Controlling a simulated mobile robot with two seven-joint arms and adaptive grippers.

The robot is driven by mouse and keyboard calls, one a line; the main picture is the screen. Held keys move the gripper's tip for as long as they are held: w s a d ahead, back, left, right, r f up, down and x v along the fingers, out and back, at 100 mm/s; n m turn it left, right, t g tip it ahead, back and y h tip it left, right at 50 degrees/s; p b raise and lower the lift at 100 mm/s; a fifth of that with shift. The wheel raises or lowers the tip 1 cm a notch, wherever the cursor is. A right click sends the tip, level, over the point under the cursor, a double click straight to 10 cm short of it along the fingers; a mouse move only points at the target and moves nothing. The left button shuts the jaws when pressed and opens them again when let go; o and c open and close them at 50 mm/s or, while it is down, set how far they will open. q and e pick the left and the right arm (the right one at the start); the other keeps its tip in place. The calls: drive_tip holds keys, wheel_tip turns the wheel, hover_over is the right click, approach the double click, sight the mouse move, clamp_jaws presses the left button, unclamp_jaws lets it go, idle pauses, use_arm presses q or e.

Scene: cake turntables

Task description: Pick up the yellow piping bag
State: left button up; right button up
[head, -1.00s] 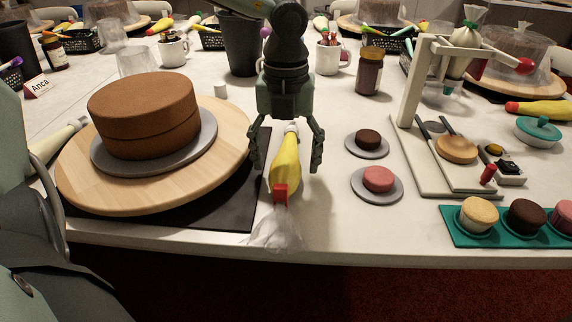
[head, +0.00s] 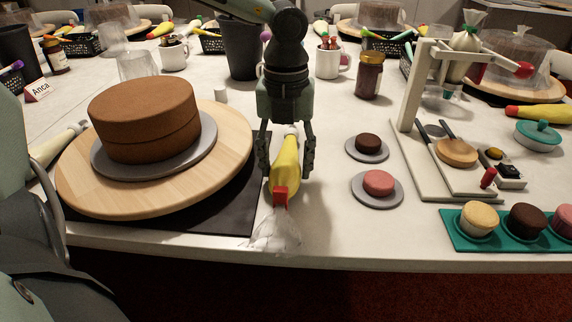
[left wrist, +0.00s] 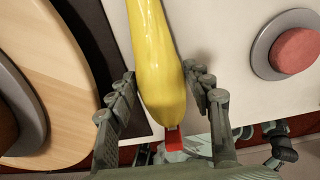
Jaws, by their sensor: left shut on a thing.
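The yellow piping bag (head: 285,164) lies on the white table to the right of the turntable, with its white tip pointing away, a red clip near its back and a clear plastic end at the table's front edge. My left gripper (head: 287,172) comes down over it from above, with one finger on each side, shut on the bag's body. In the left wrist view, the bag (left wrist: 158,65) runs between the two fingers (left wrist: 160,100), with the red clip close to the palm. My right gripper does not show.
A brown cake stands on a wooden turntable (head: 75,182) over a dark mat (head: 215,220) at left. Small grey plates with a brown and a pink (head: 378,183) treat lie to the right. A white stand (head: 411,85) and teal tray (head: 460,238) are farther right.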

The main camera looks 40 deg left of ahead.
use_arm(q)
wheel_tip(320, 180, up, 18)
wheel_tip(320, 180, up, 10)
hover_over(286, 160)
drive_tip(key=shift+f+p, duration=0.1)
drive_tip(key=shift+p, duration=0.25)
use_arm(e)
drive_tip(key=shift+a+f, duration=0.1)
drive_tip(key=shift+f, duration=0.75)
use_arm(q)
drive_tip(key=shift+o, duration=0.5)
drive_tip(key=shift+f, duration=0.1)
drive_tip(key=shift+c, duration=0.4)
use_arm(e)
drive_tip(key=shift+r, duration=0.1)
